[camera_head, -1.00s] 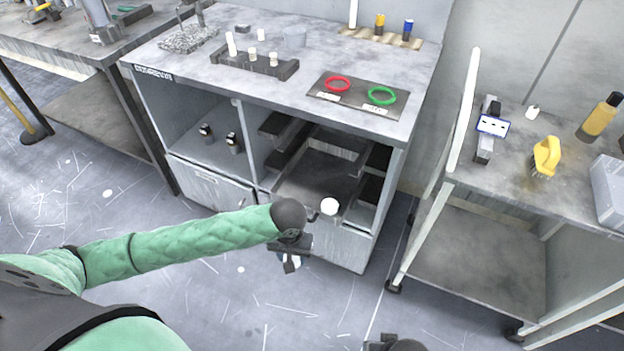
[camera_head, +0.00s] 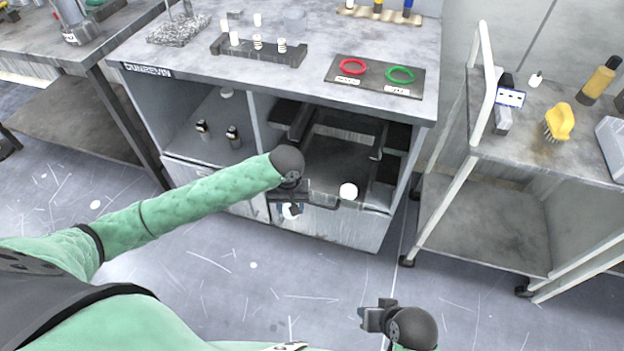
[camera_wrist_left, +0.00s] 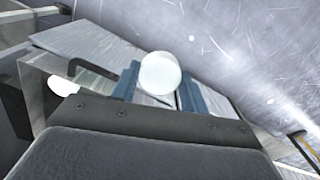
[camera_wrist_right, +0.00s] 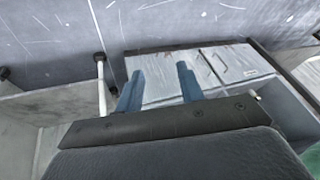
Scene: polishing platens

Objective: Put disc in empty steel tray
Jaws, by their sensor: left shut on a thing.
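My left gripper (camera_head: 289,208) is shut on a white round disc (camera_wrist_left: 160,73), which shows between its blue fingertips in the left wrist view. In the head view the held disc (camera_head: 292,211) is partly hidden by the gripper, in front of the cabinet. A dark steel tray (camera_head: 332,166) is pulled out in the cabinet's lower opening, to the right of the gripper. Another white round piece (camera_head: 348,190) shows at its front edge; its exact seat is unclear. My right gripper (camera_head: 373,318) is open and empty above the floor, with fingers apart in its wrist view (camera_wrist_right: 160,85).
The cabinet top (camera_head: 200,85) carries a dark rack (camera_head: 258,52) with white pegs and a mat with a red ring (camera_head: 352,66) and a green ring (camera_head: 399,74). A cart (camera_head: 500,215) with a yellow brush (camera_head: 559,122) stands at right. The floor in front is clear.

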